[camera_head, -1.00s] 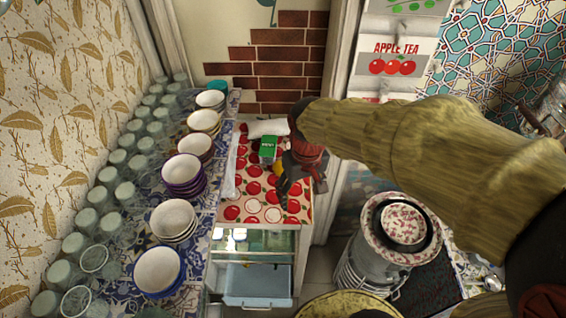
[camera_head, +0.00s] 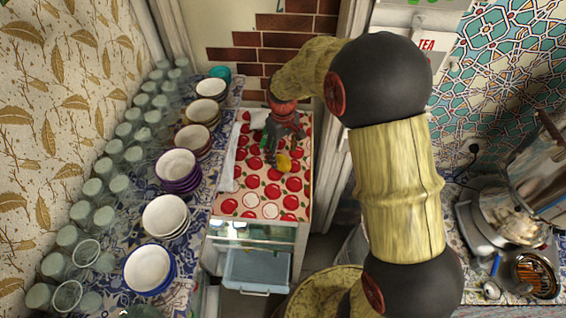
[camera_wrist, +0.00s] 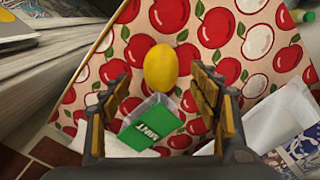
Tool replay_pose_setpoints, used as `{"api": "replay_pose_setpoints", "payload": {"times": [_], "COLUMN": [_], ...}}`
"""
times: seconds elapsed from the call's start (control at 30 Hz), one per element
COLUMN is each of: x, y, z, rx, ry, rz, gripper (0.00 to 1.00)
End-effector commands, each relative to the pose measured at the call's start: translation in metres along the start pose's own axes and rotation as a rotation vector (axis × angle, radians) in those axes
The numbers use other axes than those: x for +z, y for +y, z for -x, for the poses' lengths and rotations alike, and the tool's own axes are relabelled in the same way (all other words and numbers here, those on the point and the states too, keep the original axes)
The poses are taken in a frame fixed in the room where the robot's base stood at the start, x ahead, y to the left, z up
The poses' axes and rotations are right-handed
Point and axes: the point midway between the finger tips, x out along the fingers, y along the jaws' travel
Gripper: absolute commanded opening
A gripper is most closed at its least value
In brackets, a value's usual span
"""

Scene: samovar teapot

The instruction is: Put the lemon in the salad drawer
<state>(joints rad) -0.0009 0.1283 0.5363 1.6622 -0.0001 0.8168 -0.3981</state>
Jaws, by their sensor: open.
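The yellow lemon (camera_head: 284,163) lies on the red apple-patterned top of a small fridge (camera_head: 262,204). In the wrist view the lemon (camera_wrist: 167,68) is ahead of and between the two fingers of my gripper (camera_wrist: 165,95), which is open and empty. In the head view my gripper (camera_head: 280,155) is just beside the lemon, pointing down; I cannot tell whether it touches it. A light-blue drawer (camera_head: 257,270), seemingly the salad drawer, is pulled out at the bottom of the fridge's open front. Its inside looks empty.
A white cloth (camera_head: 229,165) lies at the top's left edge. Stacked bowls (camera_head: 166,215) and several glasses (camera_head: 86,252) line the left counter. A wall rises behind.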

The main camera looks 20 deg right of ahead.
Motion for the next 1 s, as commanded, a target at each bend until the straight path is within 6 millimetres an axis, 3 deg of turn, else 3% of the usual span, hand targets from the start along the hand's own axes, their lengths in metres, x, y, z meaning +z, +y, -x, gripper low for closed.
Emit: {"api": "replay_pose_setpoints", "payload": {"times": [0.4, 0.63, 1.0], "x": [-0.006, -0.006, -0.006], "y": [0.000, 0.001, 0.000], "z": [-0.047, -0.049, -0.049], "rx": [0.000, 0.001, 0.001], "ry": [0.000, 0.002, 0.002], "rz": [-0.001, -0.001, -0.001], "gripper": [0.62, 0.62, 0.41]}}
